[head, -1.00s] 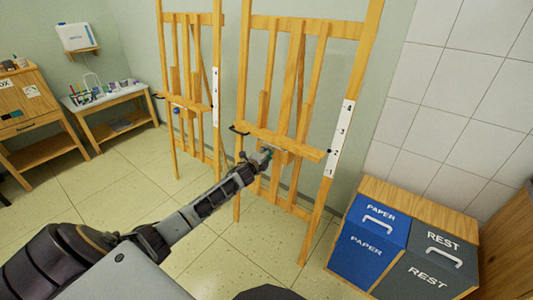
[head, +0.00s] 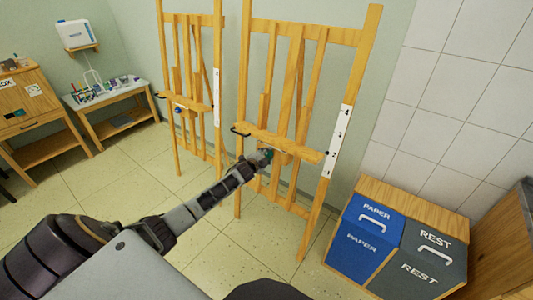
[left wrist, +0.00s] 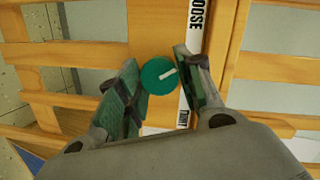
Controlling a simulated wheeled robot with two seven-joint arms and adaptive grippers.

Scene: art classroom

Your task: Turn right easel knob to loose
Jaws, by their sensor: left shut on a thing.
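The right easel (head: 315,38) is a wooden frame with a ledge and a white numbered strip on its right post. Its round green knob (left wrist: 158,77) has a white pointer mark aimed right and slightly up in the left wrist view. My left gripper (left wrist: 160,88) is shut on the knob, one finger on each side. A white label strip (left wrist: 196,35) beside the knob reads "LOOSE" at the top and "TIGHT" at the bottom. In the head view my left gripper (head: 261,156) is just below the ledge and mostly hides the knob. My right gripper is out of view.
A second easel (head: 191,20) with a blue knob (head: 179,109) stands to the left. A blue paper bin (head: 362,243) and a grey rest bin (head: 425,265) stand at the lower right. A side table (head: 112,97) is at the far left. The floor between is clear.

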